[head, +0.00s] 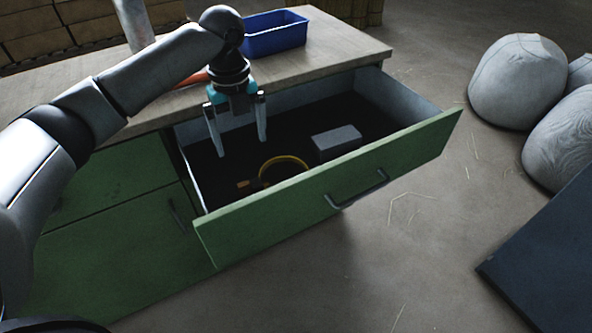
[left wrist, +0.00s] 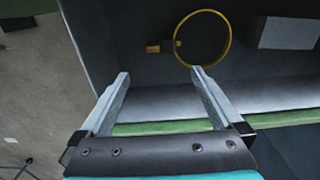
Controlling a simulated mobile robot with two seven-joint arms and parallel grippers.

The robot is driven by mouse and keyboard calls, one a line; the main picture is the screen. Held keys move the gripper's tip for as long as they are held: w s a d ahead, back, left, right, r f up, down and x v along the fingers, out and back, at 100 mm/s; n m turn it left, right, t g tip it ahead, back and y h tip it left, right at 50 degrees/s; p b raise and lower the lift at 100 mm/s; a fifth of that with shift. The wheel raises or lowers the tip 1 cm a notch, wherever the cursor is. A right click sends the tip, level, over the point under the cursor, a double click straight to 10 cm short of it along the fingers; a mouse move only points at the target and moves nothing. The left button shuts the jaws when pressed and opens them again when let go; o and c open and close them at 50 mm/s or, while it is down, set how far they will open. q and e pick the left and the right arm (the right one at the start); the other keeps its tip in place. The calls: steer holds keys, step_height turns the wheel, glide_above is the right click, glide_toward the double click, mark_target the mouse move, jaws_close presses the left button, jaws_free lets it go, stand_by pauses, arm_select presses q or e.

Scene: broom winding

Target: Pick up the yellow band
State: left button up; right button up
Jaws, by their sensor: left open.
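The yellow band (head: 284,159) is a ring inside the open drawer, near the drawer's front panel. It also shows in the left wrist view (left wrist: 229,42), beyond my fingertips and a little right of centre. My left gripper (head: 240,148) hangs over the back left part of the drawer with its fingers pointing down. It is open, with nothing between the fingers, and apart from the band. It also shows in the left wrist view (left wrist: 160,74). My right gripper is not in view.
The green drawer front (head: 330,190) has a metal handle. A grey box (head: 337,142) lies right of the band, and a small orange-brown block (head: 247,184) left of it. A blue bin (head: 274,35) stands on the countertop (head: 335,50). Pale sacks (head: 518,80) rest on the floor.

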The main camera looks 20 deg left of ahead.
arm_select(q)
steer(key=b, duration=0.3)
glide_above(251, 192)
steer(key=f, duration=0.8)
steer(key=shift+w+a+f, duration=0.15)
steer(key=shift+w+f, duration=0.05)
steer(key=shift+w, duration=0.05)
steer(key=shift+w+f+b, duration=0.1)
steer(key=shift+f+b, duration=0.9)
steer(key=shift+f, duration=0.65)
steer(key=shift+f+b, duration=0.5)
steer(key=shift+f, duration=0.3)
steer(key=shift+f+b, duration=0.4)
steer(key=shift+f, duration=0.55)
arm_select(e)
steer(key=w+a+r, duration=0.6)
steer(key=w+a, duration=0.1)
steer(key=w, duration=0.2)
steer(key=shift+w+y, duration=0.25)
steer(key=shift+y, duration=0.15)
arm_select(q)
steer(key=c, duration=1.4)
